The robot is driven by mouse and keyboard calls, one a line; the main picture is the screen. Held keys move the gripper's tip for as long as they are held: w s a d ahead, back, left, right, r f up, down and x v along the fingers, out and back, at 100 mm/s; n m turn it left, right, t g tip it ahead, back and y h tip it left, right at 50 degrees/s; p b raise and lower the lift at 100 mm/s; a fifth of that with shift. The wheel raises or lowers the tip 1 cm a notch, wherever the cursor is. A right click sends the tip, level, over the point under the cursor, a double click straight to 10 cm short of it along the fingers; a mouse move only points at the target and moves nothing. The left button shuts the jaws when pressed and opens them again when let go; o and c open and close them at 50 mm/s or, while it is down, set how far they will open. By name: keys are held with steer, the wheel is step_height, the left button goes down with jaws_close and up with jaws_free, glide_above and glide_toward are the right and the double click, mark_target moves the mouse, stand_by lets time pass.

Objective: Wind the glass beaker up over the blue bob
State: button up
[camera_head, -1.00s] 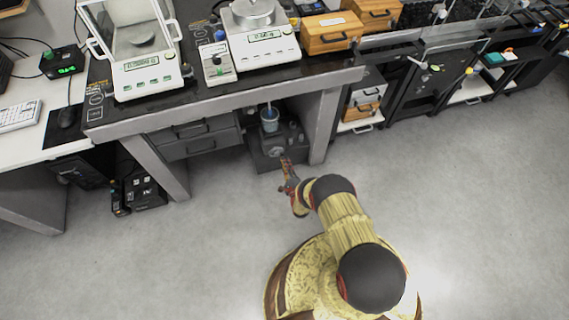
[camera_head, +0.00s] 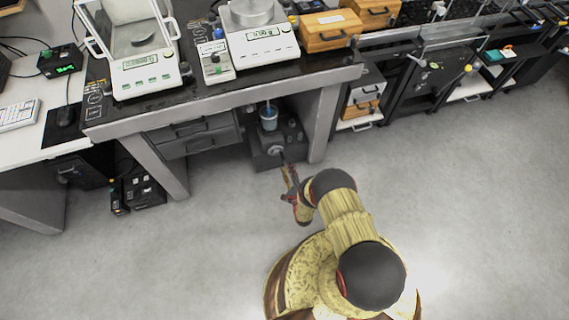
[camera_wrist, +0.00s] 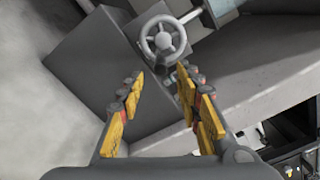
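The glass beaker (camera_head: 268,122) stands on a dark grey jack-like stand (camera_head: 267,161) under the weighing table. Blue shows inside the beaker with a thin rod above it; I cannot make out the blue bob separately. A small grey handwheel (camera_head: 276,150) is on the stand's front, and it shows large in the wrist view (camera_wrist: 163,37) with its spokes. My gripper (camera_wrist: 161,72) is open and empty, its yellow-padded fingers apart, with the wheel just beyond the fingertips. In the head view my gripper (camera_head: 286,172) is in front of the stand, low near the floor.
The weighing table (camera_head: 225,98) overhangs the stand, with a drawer unit (camera_head: 195,136) on its left and a table leg (camera_head: 325,125) on its right. Two balances stand on top. The floor (camera_head: 200,250) in front is clear.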

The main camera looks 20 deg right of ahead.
steer(key=s, duration=0.6)
steer(key=shift+s, duration=0.4)
steer(key=shift+a, duration=0.1)
